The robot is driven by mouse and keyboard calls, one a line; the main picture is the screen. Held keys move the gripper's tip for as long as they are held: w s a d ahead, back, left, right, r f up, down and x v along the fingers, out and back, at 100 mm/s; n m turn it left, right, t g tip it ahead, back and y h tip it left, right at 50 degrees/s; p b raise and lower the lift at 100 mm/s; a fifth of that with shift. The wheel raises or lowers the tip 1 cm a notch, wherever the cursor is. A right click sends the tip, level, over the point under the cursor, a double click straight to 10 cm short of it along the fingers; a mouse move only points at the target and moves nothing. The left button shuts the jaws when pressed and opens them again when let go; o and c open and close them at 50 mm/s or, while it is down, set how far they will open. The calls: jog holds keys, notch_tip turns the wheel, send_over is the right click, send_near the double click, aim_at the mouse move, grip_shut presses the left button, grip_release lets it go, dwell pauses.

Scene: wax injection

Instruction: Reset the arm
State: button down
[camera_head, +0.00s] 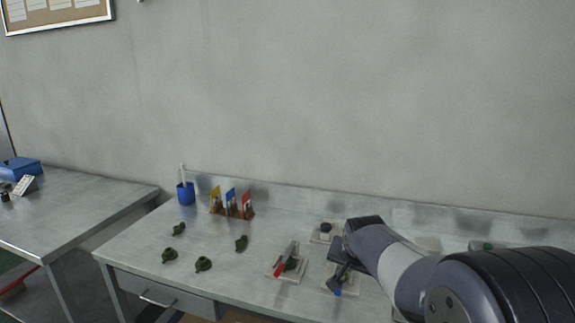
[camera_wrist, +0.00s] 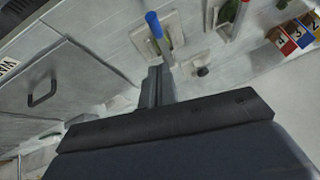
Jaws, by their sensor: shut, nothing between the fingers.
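My arm reaches in from the lower right in the head view and ends above the right part of the grey metal table (camera_head: 140,250). My gripper (camera_head: 338,278) is shut and empty. In the wrist view the shut gripper (camera_wrist: 157,75) points toward a pale plate (camera_wrist: 185,42) with a blue-handled tool (camera_wrist: 154,27). The blue tip (camera_head: 337,292) also shows just below the gripper in the head view. I cannot tell whether the gripper touches the tool.
A red-handled tool on a plate (camera_head: 288,268) stands left of the gripper. Several green pieces (camera_head: 203,264) lie on the left of the table. A second table (camera_head: 70,205) is at left.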

send_over(341, 289)
notch_tip(341, 289, down, 5)
jog(key=f, duration=0.1)
jog(key=f+b, duration=0.2)
jog(key=f, duration=0.1)
jog(key=shift+s, duration=0.25)
jog(key=shift+s+a+r+p, duration=0.1)
jog(key=shift+a+r+p, duration=0.05)
jog(key=shift+r+p, duration=0.6)
jog(key=shift+p, duration=0.25)
jog(key=shift+w+r+p, duration=0.2)
jog(key=shift+w+p, duration=0.15)
jog(key=shift+p, duration=0.05)
jog(key=p, duration=0.1)
jog(key=r+p, duration=0.1)
jog(key=p, duration=0.1)
jog(key=r+g+p, duration=0.1)
jog(key=p, duration=0.1)
jog(key=shift+w+d, duration=0.25)
jog(key=shift+w, duration=0.05)
jog(key=w+r+b+v, duration=0.1)
jog(key=w+b+v, duration=0.1)
jog(key=v, duration=0.9)
jog(key=shift+d+r, duration=0.55)
jog(key=shift+d, duration=0.1)
